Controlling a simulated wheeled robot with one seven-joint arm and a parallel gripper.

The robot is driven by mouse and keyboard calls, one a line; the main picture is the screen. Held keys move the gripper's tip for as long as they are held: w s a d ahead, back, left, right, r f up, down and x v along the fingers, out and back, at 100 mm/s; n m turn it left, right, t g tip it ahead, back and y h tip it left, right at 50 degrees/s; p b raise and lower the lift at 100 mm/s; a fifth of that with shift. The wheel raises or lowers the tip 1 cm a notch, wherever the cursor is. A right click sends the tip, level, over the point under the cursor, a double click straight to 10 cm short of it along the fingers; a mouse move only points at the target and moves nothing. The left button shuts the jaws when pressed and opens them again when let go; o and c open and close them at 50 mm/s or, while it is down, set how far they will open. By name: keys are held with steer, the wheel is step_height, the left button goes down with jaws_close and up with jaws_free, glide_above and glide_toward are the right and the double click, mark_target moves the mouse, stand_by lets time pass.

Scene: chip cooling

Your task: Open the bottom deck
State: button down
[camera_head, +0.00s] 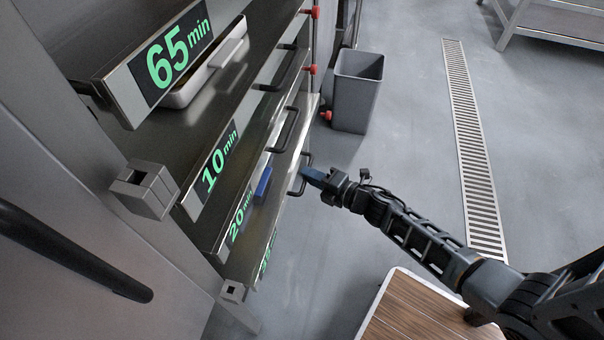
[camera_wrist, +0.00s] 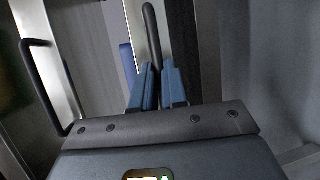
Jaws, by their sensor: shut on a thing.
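The rack of stacked decks fills the left of the head view, with green labels on its fronts. The bottom deck (camera_head: 266,258) has a label that is mostly cut off from sight. Its black bar handle (camera_head: 293,192) sits low on the rack's front. My gripper (camera_head: 308,175) reaches it from the right. In the wrist view, the blue fingers (camera_wrist: 158,85) are closed around the dark handle bar (camera_wrist: 150,25). The bar's lower part is hidden between the fingers. How far the bottom deck stands out is hard to tell.
A second black handle (camera_wrist: 40,85) is at the left of the wrist view. A blue object (camera_head: 263,182) lies in a deck above. A grey bin (camera_head: 358,90) stands behind the gripper. A wood-topped surface (camera_head: 425,315) is in front.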

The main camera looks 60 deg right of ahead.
steer(key=s+d+b, duration=0.2)
steer(key=s+d, duration=0.2)
steer(key=s, duration=0.8)
steer(key=s+d+b, duration=0.2)
steer(key=s+d, duration=0.2)
steer(key=s, duration=0.8)
steer(key=shift+s+d, duration=0.15)
steer(key=shift+d, duration=0.25)
steer(key=c, duration=1.2)
jaws_free()
